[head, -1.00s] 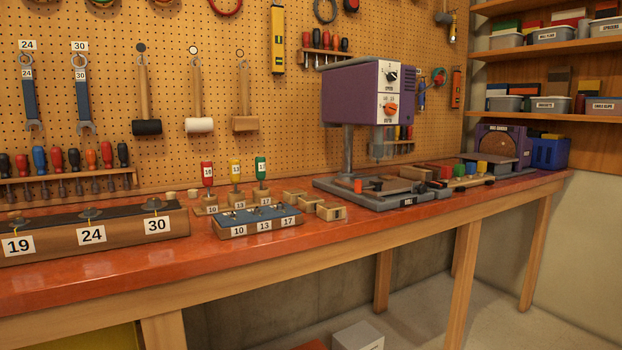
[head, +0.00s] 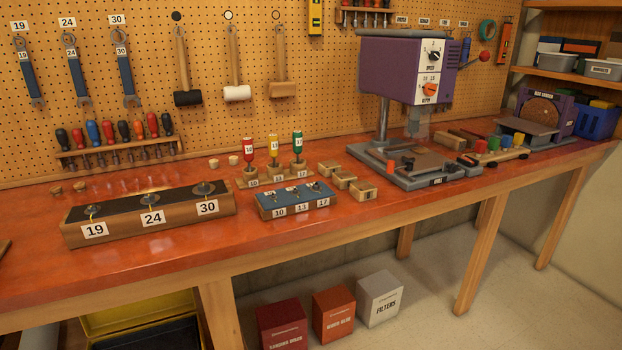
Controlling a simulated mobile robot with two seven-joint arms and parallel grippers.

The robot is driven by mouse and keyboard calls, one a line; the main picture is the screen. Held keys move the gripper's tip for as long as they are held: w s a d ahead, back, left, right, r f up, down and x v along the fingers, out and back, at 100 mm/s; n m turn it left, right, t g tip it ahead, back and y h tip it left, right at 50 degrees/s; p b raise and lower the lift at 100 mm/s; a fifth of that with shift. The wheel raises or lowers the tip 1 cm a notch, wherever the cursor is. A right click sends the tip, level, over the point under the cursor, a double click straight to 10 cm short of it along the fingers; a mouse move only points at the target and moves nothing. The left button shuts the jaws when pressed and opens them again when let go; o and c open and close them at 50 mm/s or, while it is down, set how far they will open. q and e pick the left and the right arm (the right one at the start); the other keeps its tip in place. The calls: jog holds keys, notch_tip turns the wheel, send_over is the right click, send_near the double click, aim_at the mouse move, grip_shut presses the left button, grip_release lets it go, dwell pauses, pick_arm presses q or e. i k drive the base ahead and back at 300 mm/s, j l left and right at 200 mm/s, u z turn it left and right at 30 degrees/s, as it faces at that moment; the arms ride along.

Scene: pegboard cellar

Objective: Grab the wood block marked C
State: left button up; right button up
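Three small wood blocks stand in a slanting row on the red bench top (head: 130,260), right of the blue block with tags 10, 13 and 17. They are a back block (head: 329,167), a middle block (head: 345,180) and a front block (head: 363,190). The front block has a small dark mark on its face, too small to read. I cannot tell which block is marked C. Neither of my grippers is in view.
The blue-topped holder (head: 293,200) sits just left of the blocks, with colored bottles (head: 273,150) behind it. The drill press (head: 405,70) stands to their right. A long holder (head: 150,222) tagged 19, 24, 30 lies left. The bench front is clear.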

aim_at(342, 180)
jog(key=i+l+u, duration=0.1)
jog(key=l+u, duration=0.45)
jog(key=u, duration=0.2)
jog(key=i+l+u, duration=0.1)
jog(key=l+u, duration=0.25)
jog(key=l, duration=0.5)
jog(key=l+u, duration=0.1)
jog(key=l, duration=0.7)
jog(key=k+l, duration=0.1)
jog(key=l, duration=0.65)
jog(key=l+u, duration=0.15)
jog(key=l, duration=0.65)
jog(key=k, duration=0.05)
